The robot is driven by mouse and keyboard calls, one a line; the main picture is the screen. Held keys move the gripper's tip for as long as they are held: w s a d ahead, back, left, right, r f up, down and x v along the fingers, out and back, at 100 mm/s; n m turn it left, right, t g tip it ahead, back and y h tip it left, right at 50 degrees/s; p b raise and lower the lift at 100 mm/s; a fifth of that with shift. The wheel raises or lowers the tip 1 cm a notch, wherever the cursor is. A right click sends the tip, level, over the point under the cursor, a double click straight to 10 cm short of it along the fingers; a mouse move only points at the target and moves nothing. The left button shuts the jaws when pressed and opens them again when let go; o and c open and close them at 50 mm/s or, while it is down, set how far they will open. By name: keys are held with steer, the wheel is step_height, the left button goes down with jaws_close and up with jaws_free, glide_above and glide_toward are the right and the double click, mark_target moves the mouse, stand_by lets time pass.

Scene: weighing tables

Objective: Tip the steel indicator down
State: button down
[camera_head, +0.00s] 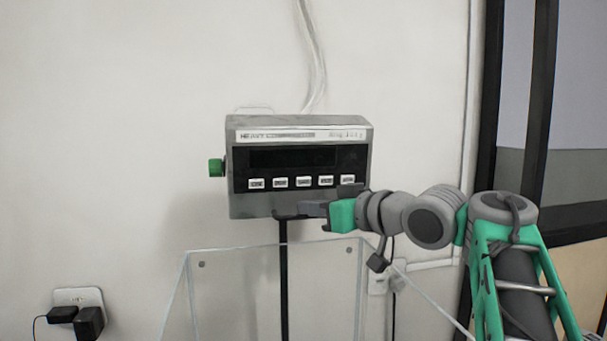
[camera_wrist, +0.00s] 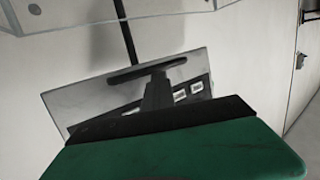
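The steel indicator (camera_head: 240,205) is a grey box on a black pole (camera_head: 284,280), with a dark display, a row of white buttons and a green knob (camera_head: 216,168) on its left side. In the head view its front faces me, close to upright. My gripper (camera_head: 310,208) is at the lower right of its front, with dark fingers pointing left. In the wrist view the indicator (camera_wrist: 85,103) shows slanted beyond my gripper (camera_wrist: 157,80), whose fingers look like one narrow closed shape. I see nothing between them. Whether they touch the indicator I cannot tell.
A clear panel (camera_head: 220,295) stands below the indicator around the pole. Cables (camera_head: 312,50) run up the wall behind. A socket with black plugs (camera_head: 75,312) is at lower left. A dark-framed window or door (camera_head: 530,110) is at right. The space left of the indicator is open.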

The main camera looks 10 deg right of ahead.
steer(key=shift+w+f, duration=0.2)
steer(key=shift+f, duration=0.35)
steer(key=s+r+p, duration=0.2)
steer(key=s+r, duration=0.3)
steer(key=shift+r+p, duration=0.2)
steer(key=shift+p, duration=0.1)
